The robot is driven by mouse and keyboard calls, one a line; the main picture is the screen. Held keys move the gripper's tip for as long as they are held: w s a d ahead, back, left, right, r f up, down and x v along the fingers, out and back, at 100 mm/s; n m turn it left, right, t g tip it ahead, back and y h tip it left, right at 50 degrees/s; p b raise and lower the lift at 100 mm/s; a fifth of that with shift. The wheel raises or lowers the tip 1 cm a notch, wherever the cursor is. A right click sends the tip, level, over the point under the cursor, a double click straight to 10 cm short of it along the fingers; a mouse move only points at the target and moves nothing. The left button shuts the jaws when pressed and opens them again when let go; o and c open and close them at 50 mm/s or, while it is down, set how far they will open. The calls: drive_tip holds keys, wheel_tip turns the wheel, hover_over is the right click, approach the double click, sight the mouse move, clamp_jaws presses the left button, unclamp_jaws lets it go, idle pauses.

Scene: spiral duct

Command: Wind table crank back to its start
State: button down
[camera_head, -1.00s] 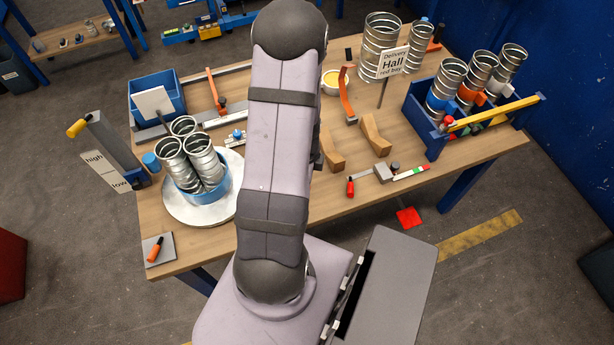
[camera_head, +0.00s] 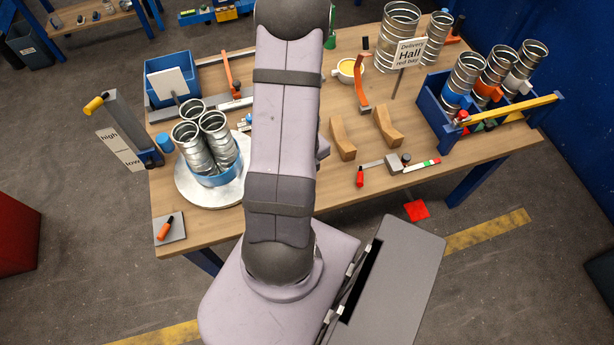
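The table crank appears to be the grey upright unit (camera_head: 126,128) at the left end of the workbench, with a yellow handle (camera_head: 94,105) at its top pointing up and left. A white plate marked "high" and "low" (camera_head: 121,150) hangs beside it. The workbench (camera_head: 335,190) is a wooden top on blue legs. My arm rises through the middle of the view and covers part of the bench. My gripper does not show; it is hidden behind the arm or out of frame, so I cannot see whether it touches anything.
Spiral ducts (camera_head: 192,150) stand on a round turntable (camera_head: 190,192) near the crank. A blue bin (camera_head: 168,85) is behind them. An orange-handled tool (camera_head: 166,228) lies at the front left corner. Wooden blocks (camera_head: 342,138) and a blue duct crate (camera_head: 432,112) are on the right.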

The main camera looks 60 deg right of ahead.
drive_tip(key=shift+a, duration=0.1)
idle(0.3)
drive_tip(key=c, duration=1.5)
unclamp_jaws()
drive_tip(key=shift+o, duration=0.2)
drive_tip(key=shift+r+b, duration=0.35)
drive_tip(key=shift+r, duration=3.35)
